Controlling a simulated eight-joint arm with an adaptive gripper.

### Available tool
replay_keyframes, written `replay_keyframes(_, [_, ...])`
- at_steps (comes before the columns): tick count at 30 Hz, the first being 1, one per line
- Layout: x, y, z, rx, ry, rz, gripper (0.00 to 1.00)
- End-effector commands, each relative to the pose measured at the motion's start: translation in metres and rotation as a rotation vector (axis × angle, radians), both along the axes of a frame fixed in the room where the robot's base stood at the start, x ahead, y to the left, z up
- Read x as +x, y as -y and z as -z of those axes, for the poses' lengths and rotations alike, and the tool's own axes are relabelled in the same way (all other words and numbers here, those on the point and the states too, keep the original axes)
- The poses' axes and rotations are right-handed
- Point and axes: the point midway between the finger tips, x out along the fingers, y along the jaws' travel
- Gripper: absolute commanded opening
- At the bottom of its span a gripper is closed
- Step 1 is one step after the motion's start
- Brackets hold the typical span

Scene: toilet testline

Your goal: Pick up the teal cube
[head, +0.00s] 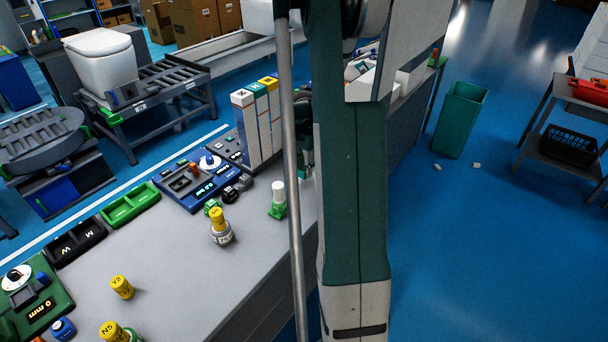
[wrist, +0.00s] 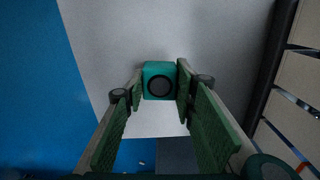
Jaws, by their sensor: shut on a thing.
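The teal cube (wrist: 159,69) is in the wrist view, with a dark round mark on the face toward the camera. My gripper (wrist: 160,84) has its two green-padded fingers closed on the cube's left and right sides, near the fingertips. The grey tabletop (wrist: 160,30) lies behind the cube; I cannot tell whether the cube touches it. In the head view my arm covers most of the area around the gripper, and the cube cannot be made out clearly there.
On the grey bench (head: 180,270) stand tall white boxes (head: 245,130), a blue device (head: 195,185), a white-capped green item (head: 278,198) and yellow-topped weights (head: 220,225). A teal bin (head: 460,118) stands on the blue floor at right. Open floor lies right of the bench.

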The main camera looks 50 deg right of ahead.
Motion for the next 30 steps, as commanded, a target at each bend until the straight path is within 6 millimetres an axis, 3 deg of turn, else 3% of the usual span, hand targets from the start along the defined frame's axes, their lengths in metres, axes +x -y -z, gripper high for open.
replay_keyframes(6, [0.000, 0.000, -0.033, 0.000, 0.000, 0.000, 0.14])
replay_keyframes(12, [0.000, 0.000, -0.051, 0.000, 0.000, 0.000, 0.14])
replay_keyframes(30, [0.000, 0.000, -0.055, 0.000, 0.000, 0.000, 0.14])
